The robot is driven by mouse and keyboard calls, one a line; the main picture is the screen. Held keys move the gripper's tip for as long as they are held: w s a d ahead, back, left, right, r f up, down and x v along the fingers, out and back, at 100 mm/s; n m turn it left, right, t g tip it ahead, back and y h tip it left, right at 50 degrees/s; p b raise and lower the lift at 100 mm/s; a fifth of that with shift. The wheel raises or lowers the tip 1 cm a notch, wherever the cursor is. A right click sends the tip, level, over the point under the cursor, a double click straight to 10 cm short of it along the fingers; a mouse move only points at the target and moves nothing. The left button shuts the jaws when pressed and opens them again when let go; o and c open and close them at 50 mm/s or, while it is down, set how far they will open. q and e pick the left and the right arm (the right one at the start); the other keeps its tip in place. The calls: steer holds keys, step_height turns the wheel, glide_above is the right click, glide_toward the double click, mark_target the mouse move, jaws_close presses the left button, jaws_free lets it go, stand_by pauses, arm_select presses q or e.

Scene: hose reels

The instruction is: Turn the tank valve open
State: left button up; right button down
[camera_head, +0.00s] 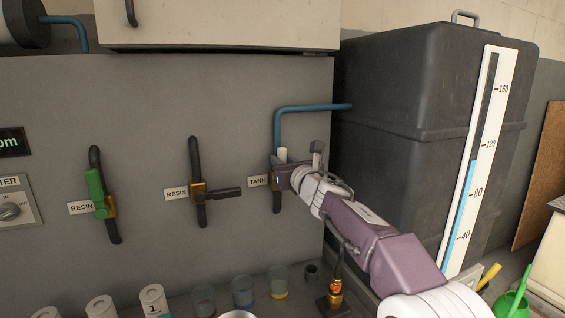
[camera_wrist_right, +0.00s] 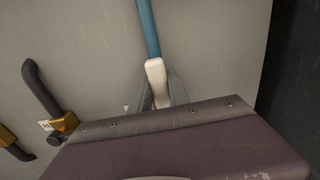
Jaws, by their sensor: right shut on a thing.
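The tank valve (camera_head: 277,187) is on the grey wall panel beside the TANK label (camera_head: 257,182), below the blue pipe (camera_head: 277,125). Its white handle (camera_head: 282,154) points up, roughly in line with the pipe. My right gripper (camera_head: 292,166) is at the valve and hides much of its body. In the right wrist view the white handle (camera_wrist_right: 157,75) stands between the two grey fingers (camera_wrist_right: 160,95), which are shut on it. The handle's lower end is hidden behind my gripper. My left gripper is not in view.
Two resin valves are to the left: one with a black sideways handle (camera_head: 222,193), one with a green upright handle (camera_head: 96,190). The dark tank (camera_head: 400,110) with its level gauge (camera_head: 475,165) stands close on the right. Cups (camera_head: 243,291) stand below.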

steer(key=c, duration=1.2)
jaws_free()
steer(key=shift+a, duration=0.1)
steer(key=shift+c, duration=0.2)
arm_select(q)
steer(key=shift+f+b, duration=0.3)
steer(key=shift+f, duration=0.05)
arm_select(e)
steer(key=shift+s+d+f, duration=0.15)
steer(key=shift+s+d, duration=0.05)
steer(key=shift+s, duration=0.15)
arm_select(q)
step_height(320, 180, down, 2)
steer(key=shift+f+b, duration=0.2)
steer(key=shift+b, duration=1)
arm_select(e)
steer(key=v, duration=0.8)
steer(key=shift+s+d, duration=0.1)
steer(key=shift+s, duration=0.05)
